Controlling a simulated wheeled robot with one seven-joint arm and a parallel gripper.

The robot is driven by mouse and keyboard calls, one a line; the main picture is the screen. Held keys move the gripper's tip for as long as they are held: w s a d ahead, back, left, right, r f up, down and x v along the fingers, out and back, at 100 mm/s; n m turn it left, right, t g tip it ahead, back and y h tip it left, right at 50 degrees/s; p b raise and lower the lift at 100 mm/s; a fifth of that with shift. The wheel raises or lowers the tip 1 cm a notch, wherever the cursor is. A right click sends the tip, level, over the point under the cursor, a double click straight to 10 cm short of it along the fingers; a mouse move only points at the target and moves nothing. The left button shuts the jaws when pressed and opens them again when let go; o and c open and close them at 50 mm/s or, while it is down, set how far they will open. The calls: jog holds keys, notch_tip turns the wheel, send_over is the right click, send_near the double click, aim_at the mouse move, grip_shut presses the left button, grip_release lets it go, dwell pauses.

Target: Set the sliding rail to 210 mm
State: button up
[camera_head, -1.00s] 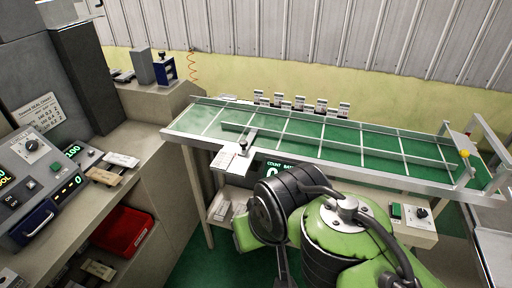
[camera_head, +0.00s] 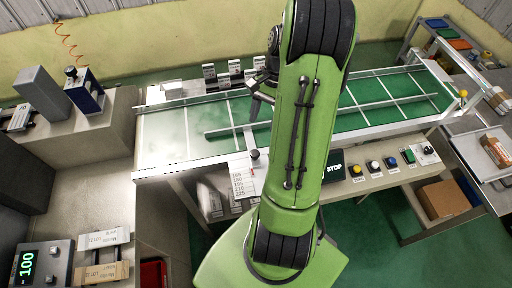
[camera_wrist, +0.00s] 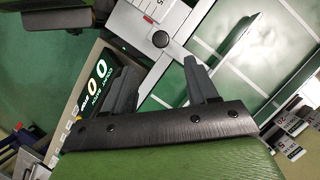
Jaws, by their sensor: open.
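The sliding rail (camera_head: 222,131) is a long light metal bar lying over the green and white conveyor belt. Its cross arm runs to the front edge, where a dark round knob (camera_head: 254,154) sits beside a white scale plate (camera_head: 243,180) with printed numbers up to 225. The exact setting is too small to read. The knob (camera_wrist: 162,39) and part of the scale (camera_wrist: 150,14) also show in the wrist view. My gripper (camera_head: 258,104) is open and empty above the belt, behind the knob; its spread fingers (camera_wrist: 163,82) show in the wrist view, apart from the knob.
A dark STOP panel (camera_head: 334,167) and several coloured buttons stand on the ledge at the front right. Several label cards (camera_head: 222,72) stand behind the belt. A count display (camera_wrist: 97,80) shows under the belt edge. A cardboard box (camera_head: 443,199) sits at the lower right.

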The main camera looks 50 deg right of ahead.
aim_at(255, 152)
jog(key=b+x, duration=0.1)
jog(key=x, duration=1)
jog(key=shift+f, duration=0.15)
grip_shut()
